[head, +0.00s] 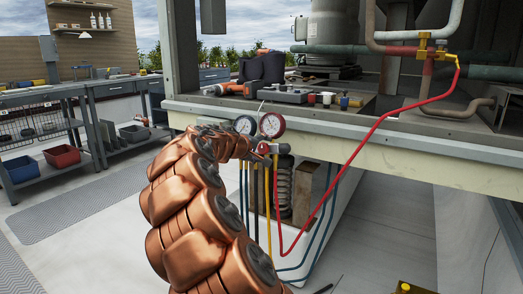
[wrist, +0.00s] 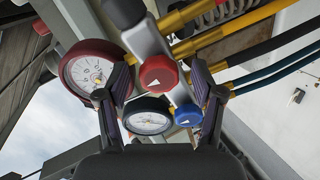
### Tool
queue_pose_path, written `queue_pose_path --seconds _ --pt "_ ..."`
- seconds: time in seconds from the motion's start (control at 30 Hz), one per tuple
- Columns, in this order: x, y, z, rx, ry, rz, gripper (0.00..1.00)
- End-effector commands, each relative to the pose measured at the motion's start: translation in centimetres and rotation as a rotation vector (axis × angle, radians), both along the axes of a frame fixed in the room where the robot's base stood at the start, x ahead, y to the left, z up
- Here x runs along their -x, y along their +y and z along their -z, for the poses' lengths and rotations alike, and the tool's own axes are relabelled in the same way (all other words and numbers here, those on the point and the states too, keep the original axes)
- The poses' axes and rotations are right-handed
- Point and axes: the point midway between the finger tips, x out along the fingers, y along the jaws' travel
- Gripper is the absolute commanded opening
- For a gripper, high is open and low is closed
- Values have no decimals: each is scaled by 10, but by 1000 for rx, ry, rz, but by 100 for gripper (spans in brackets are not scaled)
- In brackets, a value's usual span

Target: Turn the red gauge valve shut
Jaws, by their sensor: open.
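The red valve knob (wrist: 158,74), with a white arrow mark, sits on the silver gauge manifold (wrist: 146,42) in the wrist view. My gripper (wrist: 159,76) is open and empty. Its two fingers stand on either side of the red knob, with visible gaps on both sides. A blue knob (wrist: 188,115) lies close below right, also between the fingers. The red-rimmed gauge (wrist: 85,72) is at the left, partly behind the left finger. The black-rimmed gauge (wrist: 149,120) is below. In the head view, the red-rimmed gauge (head: 271,125) shows at the counter edge; my arm partly hides the manifold.
Yellow, black and blue hoses (wrist: 270,72) run off right of the manifold. In the head view, a red hose (head: 385,115) loops to brass fittings (head: 432,53). Tools (head: 285,95) lie on the ledge (head: 390,138) above.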

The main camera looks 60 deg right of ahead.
Motion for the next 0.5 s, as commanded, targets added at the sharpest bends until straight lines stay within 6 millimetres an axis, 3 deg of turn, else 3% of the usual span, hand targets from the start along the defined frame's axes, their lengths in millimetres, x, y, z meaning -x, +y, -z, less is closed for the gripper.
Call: queue_pose_path --seconds 0.27,0.5 --pt "0 20 -9 1 1 -1 67" --pt "1 62 -26 3 -2 -2 67"
